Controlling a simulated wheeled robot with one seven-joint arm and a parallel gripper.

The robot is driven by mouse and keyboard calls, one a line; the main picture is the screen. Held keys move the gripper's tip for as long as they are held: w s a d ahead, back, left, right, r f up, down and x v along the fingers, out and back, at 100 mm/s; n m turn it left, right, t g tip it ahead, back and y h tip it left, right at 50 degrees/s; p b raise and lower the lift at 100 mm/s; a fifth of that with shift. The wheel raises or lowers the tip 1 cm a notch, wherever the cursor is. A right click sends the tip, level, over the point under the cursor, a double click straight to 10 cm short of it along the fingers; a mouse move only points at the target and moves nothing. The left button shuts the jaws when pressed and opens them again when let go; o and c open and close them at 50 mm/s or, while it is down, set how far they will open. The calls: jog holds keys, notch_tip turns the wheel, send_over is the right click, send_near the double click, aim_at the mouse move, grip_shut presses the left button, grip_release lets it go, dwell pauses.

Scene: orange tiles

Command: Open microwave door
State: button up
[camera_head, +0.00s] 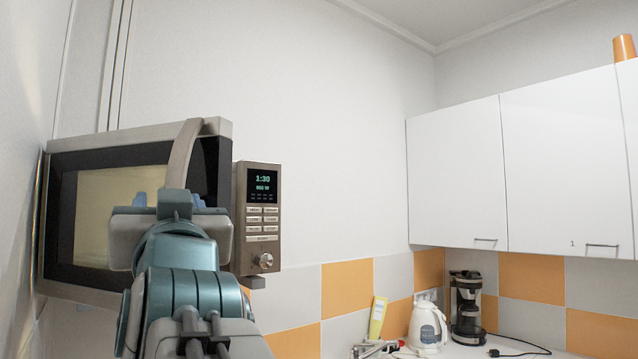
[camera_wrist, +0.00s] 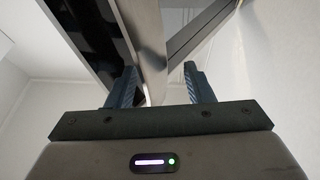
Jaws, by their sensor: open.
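The microwave door (camera_head: 130,137) has a dark frame, a pale window and a metal trim. It looks swung out from the microwave body, as its free edge stands nearer and taller than the control panel (camera_head: 263,215). The curved handle (camera_head: 183,155) runs along the door's right side. My gripper (camera_head: 168,199) is at the handle's lower part, which my wrist hides in the head view. In the wrist view, my gripper (camera_wrist: 161,86) is open, with the handle (camera_wrist: 150,40) between its blue fingers. The handle is close to the left finger; contact cannot be told.
White wall cabinets (camera_head: 550,165) hang at the right. Below them, a white kettle (camera_head: 426,328) and a black coffee maker (camera_head: 467,308) stand on the counter. A wall is close on the door's left side.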

aim_at(177, 175)
notch_tip(177, 175, up, 4)
jog(key=p, duration=0.3)
jog(key=shift+r, duration=0.1)
jog(key=shift+d+b, duration=0.4)
jog(key=shift+b, duration=0.2)
jog(key=w+d+r+b, duration=0.2)
jog(key=d+r+b, duration=0.2)
jog(key=d, duration=0.6)
jog(key=shift+w+d+r, duration=0.25)
jog(key=shift+d+r, duration=0.1)
jog(key=shift+r, duration=0.9)
jog(key=shift+c, duration=0.4)
